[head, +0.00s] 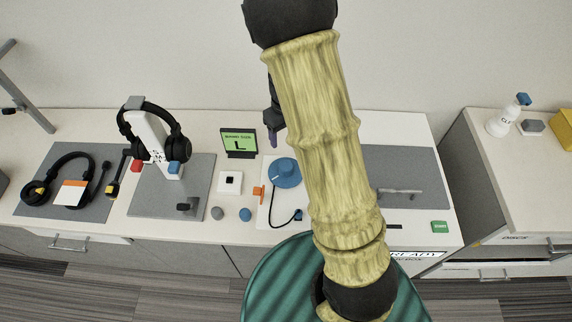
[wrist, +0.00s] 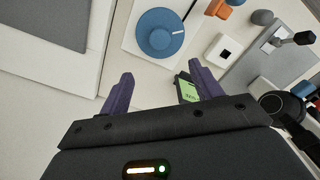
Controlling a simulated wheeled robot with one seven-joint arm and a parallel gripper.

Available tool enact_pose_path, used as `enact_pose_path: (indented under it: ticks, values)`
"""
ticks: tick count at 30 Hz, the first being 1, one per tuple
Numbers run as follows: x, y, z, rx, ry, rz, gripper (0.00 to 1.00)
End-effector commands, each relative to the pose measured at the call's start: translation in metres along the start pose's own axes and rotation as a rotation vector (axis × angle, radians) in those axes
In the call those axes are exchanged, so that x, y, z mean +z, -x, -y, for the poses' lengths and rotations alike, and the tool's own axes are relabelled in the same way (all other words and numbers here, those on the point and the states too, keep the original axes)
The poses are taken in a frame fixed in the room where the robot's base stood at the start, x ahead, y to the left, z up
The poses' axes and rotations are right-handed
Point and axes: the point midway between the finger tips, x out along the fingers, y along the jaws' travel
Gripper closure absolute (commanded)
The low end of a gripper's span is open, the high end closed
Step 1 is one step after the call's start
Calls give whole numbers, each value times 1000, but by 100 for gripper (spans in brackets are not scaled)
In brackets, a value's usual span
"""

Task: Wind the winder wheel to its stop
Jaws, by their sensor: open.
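The winder wheel (head: 284,173) is a blue disc on a white base plate, partly behind my arm in the head view. The wrist view shows the whole wheel (wrist: 158,33), with a short white mark on its top near the right edge. A black cable runs from the wheel's plate. My gripper (wrist: 161,84) is open, its two purple fingers apart with nothing between them. The wheel is beyond the fingertips in the wrist view, not touched. In the head view my gripper (head: 273,136) hangs just behind the wheel, mostly hidden by my arm.
A small green screen (head: 239,141) stands left of my gripper; one finger overlaps it in the wrist view. An orange piece (head: 258,192) and a white switch box (head: 230,183) lie left of the wheel. A headset stand (head: 150,140) is farther left. A grey panel (head: 405,165) lies right.

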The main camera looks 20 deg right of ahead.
Motion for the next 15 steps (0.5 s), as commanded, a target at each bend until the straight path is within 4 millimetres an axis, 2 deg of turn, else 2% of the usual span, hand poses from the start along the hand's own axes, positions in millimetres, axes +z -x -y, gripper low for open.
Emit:
enact_pose_path:
  ticks: [15]
  values:
    - [2, -88, 0, -1, -2, 4, 36]
